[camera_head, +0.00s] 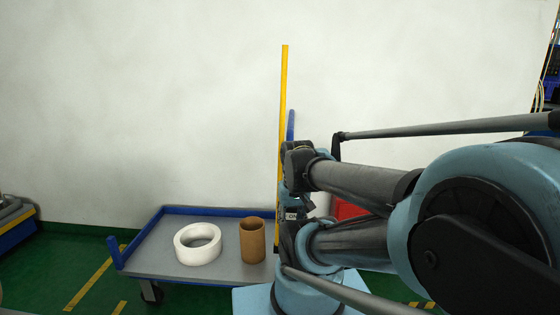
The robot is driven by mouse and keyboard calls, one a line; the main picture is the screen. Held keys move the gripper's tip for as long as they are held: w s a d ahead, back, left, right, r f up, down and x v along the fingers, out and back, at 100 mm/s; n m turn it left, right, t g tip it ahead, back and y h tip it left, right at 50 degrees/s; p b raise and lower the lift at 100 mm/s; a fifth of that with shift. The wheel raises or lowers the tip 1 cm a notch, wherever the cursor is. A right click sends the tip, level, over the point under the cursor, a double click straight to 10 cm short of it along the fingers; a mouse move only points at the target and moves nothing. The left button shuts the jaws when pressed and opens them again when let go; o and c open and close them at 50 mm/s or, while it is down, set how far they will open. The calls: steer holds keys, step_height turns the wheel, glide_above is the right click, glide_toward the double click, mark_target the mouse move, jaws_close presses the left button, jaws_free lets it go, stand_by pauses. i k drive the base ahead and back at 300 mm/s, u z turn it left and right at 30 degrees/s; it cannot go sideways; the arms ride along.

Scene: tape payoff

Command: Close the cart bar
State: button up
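The cart (150,262) has a grey top with a blue rim and stands low against the wall, left of my arm. A yellow bar (284,90) stands upright at the cart's right side, its lower part dark and close to my arm. I take it to be the cart bar, in a raised position. My gripper (306,204) shows only as small dark parts just right of the bar, largely hidden by my own arm. I cannot tell if it touches the bar or is open or shut.
A white tape roll (198,244) lies on the cart, with a brown cardboard core (252,240) upright beside it. A blue post (291,126) rises behind the bar. A red object (346,209) is partly hidden behind my arm. Green floor (50,265) is clear at left.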

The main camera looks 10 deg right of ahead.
mark_target(285, 47)
steer(key=u, duration=0.65)
steer(key=k, duration=0.9)
steer(key=z, duration=0.55)
